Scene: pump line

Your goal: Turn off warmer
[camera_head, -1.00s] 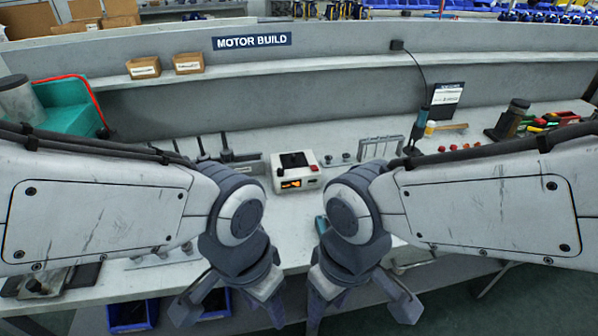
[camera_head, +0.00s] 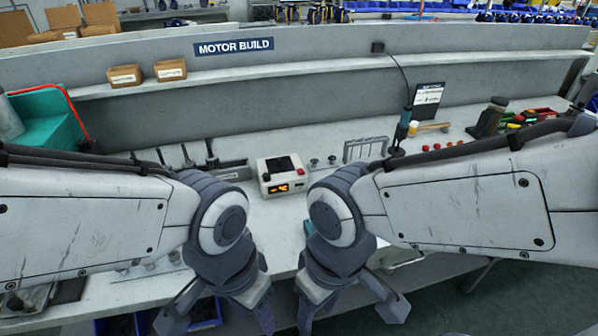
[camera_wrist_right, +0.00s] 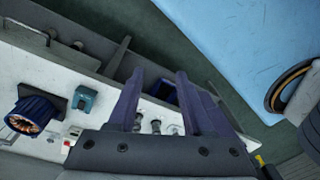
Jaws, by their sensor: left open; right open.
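The warmer (camera_head: 287,178) is a small white box with a dark square top, a lit orange display on its front and a red button at its upper right. It stands on the bench at the middle of the head view, beyond my two grippers and apart from them. My left gripper (camera_head: 215,318) is open and empty at the bottom of the head view, left of the warmer. My right gripper (camera_head: 350,312) is open and empty, in front and to the right of the warmer. Its two fingers (camera_wrist_right: 158,90) also show apart in the right wrist view.
Upright tools in a grey holder (camera_head: 235,170) stand left of the warmer. A metal rack (camera_head: 365,148) and a black-handled tool (camera_head: 403,128) stand to its right. A teal bin (camera_head: 48,120) is at the far left. Small boxes (camera_head: 125,76) sit on the shelf behind.

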